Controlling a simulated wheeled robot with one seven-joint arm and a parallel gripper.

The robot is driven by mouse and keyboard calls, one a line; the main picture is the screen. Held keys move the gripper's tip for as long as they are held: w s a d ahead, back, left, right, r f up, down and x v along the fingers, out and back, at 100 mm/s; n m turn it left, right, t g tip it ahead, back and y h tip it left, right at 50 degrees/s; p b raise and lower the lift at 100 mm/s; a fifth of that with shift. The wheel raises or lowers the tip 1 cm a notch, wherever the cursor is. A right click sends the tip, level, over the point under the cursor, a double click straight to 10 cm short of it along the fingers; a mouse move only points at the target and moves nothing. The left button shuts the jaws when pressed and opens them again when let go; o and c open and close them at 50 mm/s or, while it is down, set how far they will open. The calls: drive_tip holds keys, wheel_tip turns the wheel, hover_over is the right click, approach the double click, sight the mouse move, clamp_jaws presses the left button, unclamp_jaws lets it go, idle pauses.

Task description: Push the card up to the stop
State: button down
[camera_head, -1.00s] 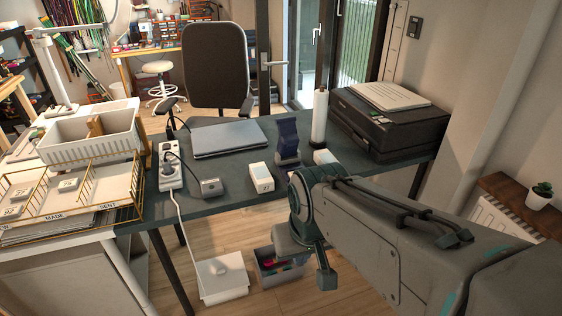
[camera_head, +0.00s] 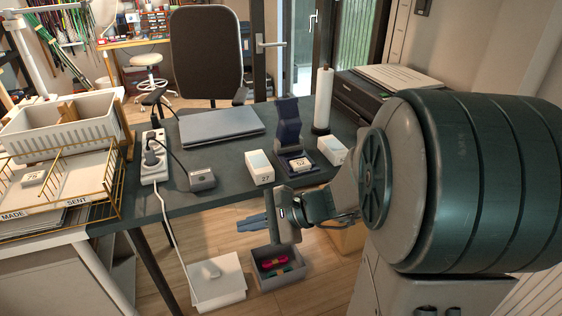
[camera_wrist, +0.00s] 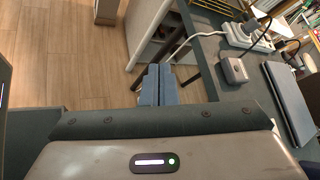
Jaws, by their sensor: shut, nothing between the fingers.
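A small white card with dark figures (camera_head: 300,163) lies on the base of a dark blue upright press-like device (camera_head: 287,125) near the table's front edge. I cannot make out a separate stop, nor whether the card touches the back of its seat. My gripper (camera_head: 240,225) is in front of the table edge, left of and nearer than the card, with its blue fingers pointing left. In the wrist view the fingers (camera_wrist: 155,85) are together and empty, with floor and table legs behind them. The card does not show in the wrist view.
White blocks stand left (camera_head: 259,167) and right (camera_head: 333,150) of the device. A closed laptop (camera_head: 222,125), a grey box with a cable (camera_head: 201,180) and a power strip (camera_head: 154,158) lie to the left. A paper roll (camera_head: 322,100) stands behind. A bin (camera_head: 280,270) is on the floor below.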

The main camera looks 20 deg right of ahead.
drive_tip(key=w+d+f+m+t+h+b, duration=0.1)
drive_tip(key=w+d+f+m+t+b, duration=0.35)
drive_tip(key=w+d+m+t, duration=0.45)
drive_tip(key=m+t+h+b, duration=0.3)
drive_tip(key=m+h, duration=0.6)
drive_tip(key=m, duration=0.1)
approach(304, 166)
drive_tip(key=w, duration=0.4)
drive_tip(key=w+b, duration=0.1)
drive_tip(key=w, duration=0.1)
drive_tip(key=shift+w+a+f, duration=0.2)
drive_tip(key=shift+w+a, duration=0.1)
drive_tip(key=shift+w, duration=0.1)
drive_tip(key=shift+d, duration=0.1)
